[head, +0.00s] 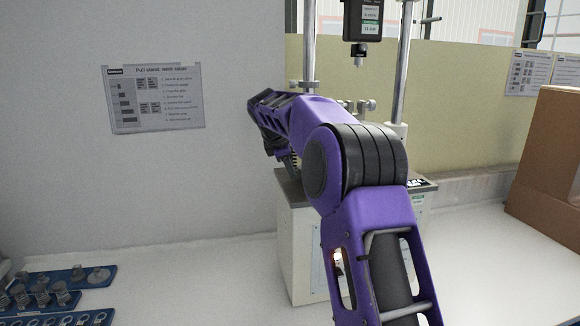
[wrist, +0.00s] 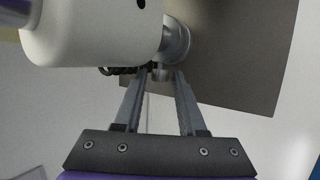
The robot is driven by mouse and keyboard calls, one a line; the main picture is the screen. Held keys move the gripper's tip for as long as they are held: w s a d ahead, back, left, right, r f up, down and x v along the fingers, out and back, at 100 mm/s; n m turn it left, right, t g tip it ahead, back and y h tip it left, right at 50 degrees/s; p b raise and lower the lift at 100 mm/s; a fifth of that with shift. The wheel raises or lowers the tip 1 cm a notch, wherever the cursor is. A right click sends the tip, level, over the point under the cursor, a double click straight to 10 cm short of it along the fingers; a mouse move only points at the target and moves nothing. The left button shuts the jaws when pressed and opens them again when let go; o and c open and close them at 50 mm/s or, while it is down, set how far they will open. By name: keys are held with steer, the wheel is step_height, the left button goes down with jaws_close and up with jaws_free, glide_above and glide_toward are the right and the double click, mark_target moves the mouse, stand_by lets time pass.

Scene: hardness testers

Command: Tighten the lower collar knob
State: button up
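The test stand (head: 300,250) has two upright posts and stands behind my purple arm in the head view. A metal knob (head: 366,106) shows just above my arm by the right post; I cannot tell whether it is the lower collar knob. In the head view my arm hides the lower part of the posts, and my gripper is not clearly visible. In the wrist view my gripper (wrist: 163,75) has its fingers apart. A small metal piece (wrist: 160,72) shows between or just beyond the tips, beside a white rounded body (wrist: 95,35) and a silver round part (wrist: 177,40). Contact is unclear.
A gauge (head: 362,20) hangs between the posts. Blue trays with metal parts (head: 60,287) lie at the lower left. A brown box (head: 548,150) stands at the right. A poster (head: 153,98) is on the wall.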

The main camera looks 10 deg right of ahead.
jaws_close()
steer(key=shift+r, duration=2.45)
steer(key=shift+o, duration=2.2)
jaws_free()
